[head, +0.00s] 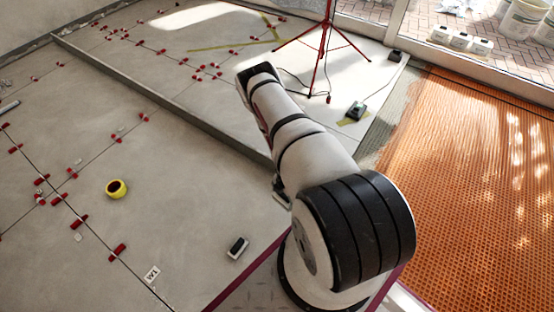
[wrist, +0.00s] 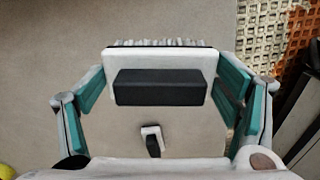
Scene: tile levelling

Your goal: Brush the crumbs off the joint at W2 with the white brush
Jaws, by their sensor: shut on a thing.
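The white brush (wrist: 160,62) is in the wrist view, with a black grip block on its near face and pale bristles along its far edge. My gripper (wrist: 162,88) is shut on it, one teal-padded finger at each side. The brush is above bare grey tile. In the head view my arm hides the brush and gripper. A small white card (head: 152,274) lies by a tile joint at lower left; its lettering starts with W, the rest is unclear. I cannot make out a W2 mark. Small pale bits (head: 77,238) lie near the joints, too small to identify.
Red levelling clips (head: 117,253) stand along the joints. A yellow tape roll (head: 116,189) and a black-and-white block (head: 237,247) lie on the tiles. A red tripod (head: 325,45) stands behind. Orange matting (head: 475,180) covers the right. Open tile lies at left centre.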

